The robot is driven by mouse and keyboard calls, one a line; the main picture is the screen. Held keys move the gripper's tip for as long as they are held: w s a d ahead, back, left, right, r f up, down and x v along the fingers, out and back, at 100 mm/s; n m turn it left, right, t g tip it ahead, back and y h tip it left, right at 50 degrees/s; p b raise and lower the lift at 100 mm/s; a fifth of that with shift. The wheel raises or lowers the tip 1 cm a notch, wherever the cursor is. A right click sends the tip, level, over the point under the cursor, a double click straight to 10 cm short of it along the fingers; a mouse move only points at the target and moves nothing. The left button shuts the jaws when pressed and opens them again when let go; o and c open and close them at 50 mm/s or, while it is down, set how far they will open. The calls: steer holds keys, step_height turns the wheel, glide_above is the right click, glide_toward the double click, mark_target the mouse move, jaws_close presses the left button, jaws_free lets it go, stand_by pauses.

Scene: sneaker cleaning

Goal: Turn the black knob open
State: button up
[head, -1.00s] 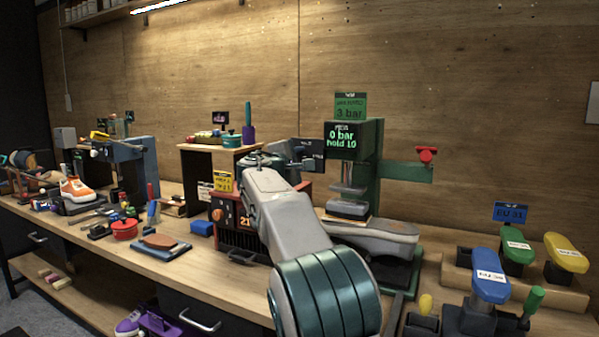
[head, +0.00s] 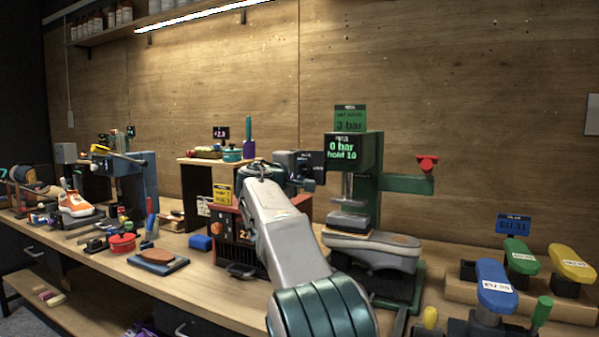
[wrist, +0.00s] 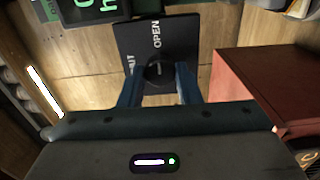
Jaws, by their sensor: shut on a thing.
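The black knob (wrist: 158,70) is round and sits on a dark plate (wrist: 182,30) that carries the word OPEN and a partly covered second word. In the wrist view my gripper (wrist: 158,88) has its two blue-grey fingers on either side of the knob, shut on it. The knob's lower part is hidden by the fingers and my wrist. In the head view my gripper is at the dark plate (head: 317,160), left of the green press, and my arm hides the knob.
The green press (head: 365,185) reads 0 bar, hold 10, with a grey shoe sole (head: 375,248) under it. A red-brown box (wrist: 250,80) stands close right of my gripper in the wrist view. Colored shoe forms (head: 495,285) stand at the front right.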

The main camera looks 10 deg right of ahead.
steer(key=o, duration=1)
steer(key=b+v, duration=0.2)
steer(key=v, duration=1.1)
steer(key=shift+s+a, duration=0.25)
steer(key=shift+s, duration=0.1)
